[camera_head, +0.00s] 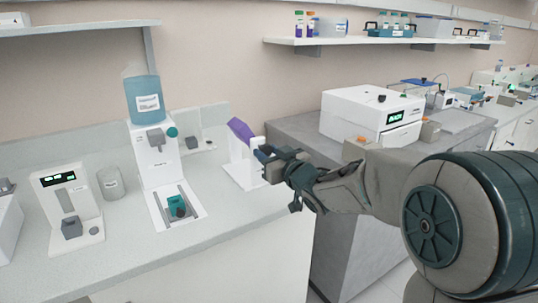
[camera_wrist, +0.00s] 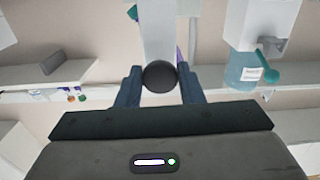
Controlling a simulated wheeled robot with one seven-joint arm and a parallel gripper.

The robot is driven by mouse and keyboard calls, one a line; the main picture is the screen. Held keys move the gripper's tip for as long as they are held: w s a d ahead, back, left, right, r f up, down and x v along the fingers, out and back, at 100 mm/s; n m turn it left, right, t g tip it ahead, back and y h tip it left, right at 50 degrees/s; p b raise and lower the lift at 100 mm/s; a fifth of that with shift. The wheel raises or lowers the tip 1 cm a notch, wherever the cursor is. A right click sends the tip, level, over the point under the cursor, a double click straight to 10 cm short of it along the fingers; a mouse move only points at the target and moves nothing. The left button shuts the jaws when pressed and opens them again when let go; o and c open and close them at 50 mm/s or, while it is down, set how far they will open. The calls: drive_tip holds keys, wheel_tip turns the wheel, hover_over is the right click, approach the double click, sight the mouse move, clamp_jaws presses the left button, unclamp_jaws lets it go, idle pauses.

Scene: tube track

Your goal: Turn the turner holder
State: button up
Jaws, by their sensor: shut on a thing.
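The turner holder (camera_head: 243,167) is a white upright stand on the counter, left of my arm in the head view, with a tilted purple piece (camera_head: 240,130) at its top. In the wrist view, its white post (camera_wrist: 159,30) runs up behind a round black knob (camera_wrist: 160,77). My gripper (camera_head: 263,155) reaches the stand from the right. In the wrist view, my gripper's (camera_wrist: 160,73) two blue fingers are shut on the black knob, one on each side. The knob is hidden in the head view by my fingers.
A white dispenser (camera_head: 157,165) with a blue bottle (camera_head: 146,99) stands left of the holder. A glass beaker (camera_head: 112,183) and a white device (camera_head: 67,208) stand further left. A white machine (camera_head: 357,112) is on the grey bench at right. The counter front is clear.

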drive_tip(key=shift+f, duration=0.15)
drive_tip(key=n+b, duration=0.9)
drive_tip(key=n, duration=0.2)
drive_tip(key=shift+d+b, duration=0.1)
drive_tip(key=shift+b, duration=0.3)
drive_tip(key=n+b, duration=0.2)
drive_tip(key=n, duration=0.2)
drive_tip(key=n+b, duration=0.4)
drive_tip(key=n, duration=0.3)
drive_tip(key=shift+b, duration=0.35)
drive_tip(key=n+b, duration=0.2)
drive_tip(key=n, duration=0.1)
drive_tip(key=shift+n, duration=0.4)
drive_tip(key=shift+r+n+b, duration=0.25)
drive_tip(key=shift+n+b, duration=0.55)
drive_tip(key=shift+n, duration=1)
